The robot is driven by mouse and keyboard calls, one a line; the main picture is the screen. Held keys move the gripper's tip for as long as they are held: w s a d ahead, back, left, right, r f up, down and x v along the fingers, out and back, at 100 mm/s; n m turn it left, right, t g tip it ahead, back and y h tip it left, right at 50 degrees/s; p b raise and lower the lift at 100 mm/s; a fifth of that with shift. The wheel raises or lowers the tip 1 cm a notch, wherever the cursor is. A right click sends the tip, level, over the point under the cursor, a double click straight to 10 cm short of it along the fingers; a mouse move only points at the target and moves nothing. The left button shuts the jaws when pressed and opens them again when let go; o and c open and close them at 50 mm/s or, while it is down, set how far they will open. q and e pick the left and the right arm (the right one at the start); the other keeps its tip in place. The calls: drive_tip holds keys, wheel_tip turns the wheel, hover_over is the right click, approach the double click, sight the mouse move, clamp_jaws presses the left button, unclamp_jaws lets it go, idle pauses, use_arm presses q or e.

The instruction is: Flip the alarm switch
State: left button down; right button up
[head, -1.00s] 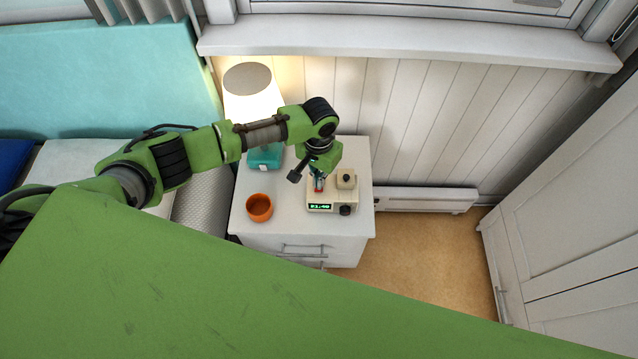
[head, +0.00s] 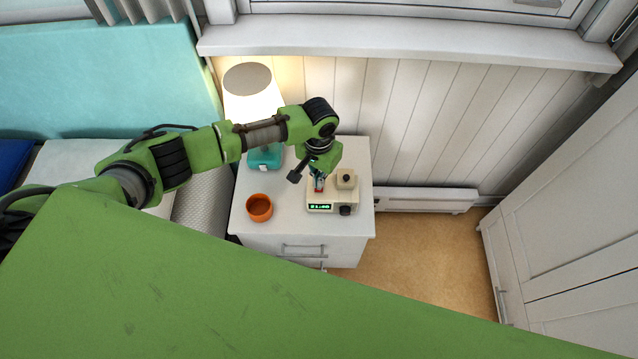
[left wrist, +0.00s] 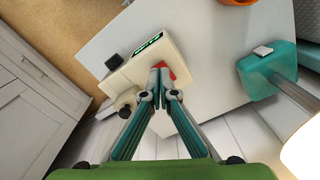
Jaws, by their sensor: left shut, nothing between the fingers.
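The cream alarm clock (head: 333,208) stands on the white bedside cabinet, its green display facing the front edge. It also shows in the left wrist view (left wrist: 142,68), with a dark knob beside the display. A red part (left wrist: 169,71) on its top shows just beyond my fingertips; I take it for the switch. My left gripper (head: 319,185) is over the top of the clock, pointing down. In the left wrist view its fingertips (left wrist: 160,90) are together and empty, close to the red part; whether they touch it I cannot tell. My right gripper is in neither view.
An orange cup (head: 259,207) stands left of the clock on the cabinet (head: 290,220). A lit lamp with a teal base (head: 265,158) stands behind. A cream block with a dark knob (head: 346,179) rises at the clock's back right. Floor is clear to the right.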

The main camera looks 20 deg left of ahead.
use_arm(q)
drive_tip(key=shift+f+b, duration=0.6)
drive_tip(key=shift+f, duration=0.55)
idle(0.4)
drive_tip(key=shift+s, duration=0.1)
wheel_tip(320, 180, up, 7)
drive_tip(key=p, duration=0.8)
drive_tip(key=shift+r, duration=0.1)
idle(0.4)
